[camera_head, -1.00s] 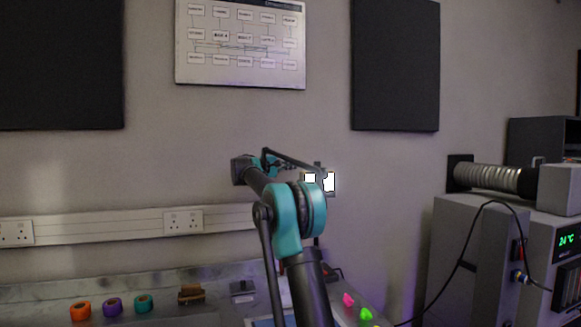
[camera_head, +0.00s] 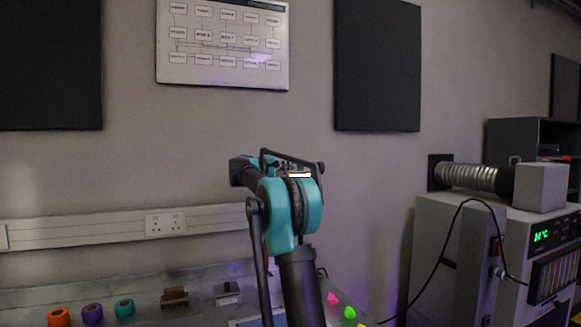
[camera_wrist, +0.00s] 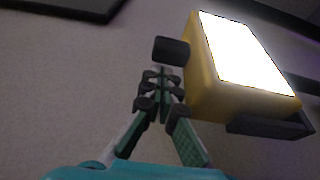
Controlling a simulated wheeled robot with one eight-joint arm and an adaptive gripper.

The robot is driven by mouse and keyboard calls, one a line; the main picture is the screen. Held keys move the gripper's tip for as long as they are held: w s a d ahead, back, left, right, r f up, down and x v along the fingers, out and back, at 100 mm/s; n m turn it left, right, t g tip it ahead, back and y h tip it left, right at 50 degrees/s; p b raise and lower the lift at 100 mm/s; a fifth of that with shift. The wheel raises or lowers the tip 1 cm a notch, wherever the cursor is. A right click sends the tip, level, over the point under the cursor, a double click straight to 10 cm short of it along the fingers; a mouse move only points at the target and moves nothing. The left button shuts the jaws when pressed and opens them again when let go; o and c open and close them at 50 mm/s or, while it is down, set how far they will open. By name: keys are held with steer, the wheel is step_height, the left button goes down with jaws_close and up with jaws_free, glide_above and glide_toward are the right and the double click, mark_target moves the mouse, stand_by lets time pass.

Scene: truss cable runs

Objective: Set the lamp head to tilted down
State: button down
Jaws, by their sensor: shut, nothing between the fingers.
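The lamp head is a yellow box with a glowing white face. It fills the upper right of the wrist view (camera_wrist: 200,88), with a dark knob (camera_wrist: 171,50) on its left side and a dark bracket on its right. In the head view its lit part (camera_head: 299,175) is a thin white strip just above my arm's teal joint, and the rest is mostly hidden. My gripper (camera_wrist: 164,75) is shut and empty, its tips just below the knob and left of the yellow housing. I cannot tell whether they touch. In the head view my arm hides the fingers.
Orange, purple and teal rings (camera_head: 92,313) lie on the bench at lower left. Small pink, green and yellow pieces (camera_head: 333,299) lie right of my arm. A grey cabinet (camera_head: 435,250) with a metal duct (camera_head: 467,177) and a black cable stands at right.

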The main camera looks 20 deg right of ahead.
mark_target(298, 172)
steer(key=shift+s+r+m, duration=0.1)
steer(key=shift+s+m, duration=0.3)
steer(key=shift+m, duration=0.2)
steer(key=shift+s+m+h, duration=0.6)
steer(key=shift+s+m, duration=0.1)
steer(key=shift+m, duration=0.4)
steer(key=s+m+h, duration=0.1)
steer(key=m, duration=0.2)
steer(key=shift+s, duration=0.4)
steer(key=shift+s+d+f+m+g+h, duration=0.1)
steer(key=shift+s+f+m+g+h, duration=0.2)
steer(key=shift+s+m, duration=0.45)
steer(key=shift+s+f+m+g+h, duration=0.3)
steer(key=shift+f+m, duration=0.15)
steer(key=shift+m, duration=0.75)
steer(key=shift+s+d+f+m+g+h, duration=0.15)
steer(key=shift+s+f+m, duration=0.3)
steer(key=shift+m, duration=0.5)
steer(key=shift+s+a, duration=0.1)
steer(key=shift+s, duration=0.1)
steer(key=shift+r, duration=0.1)
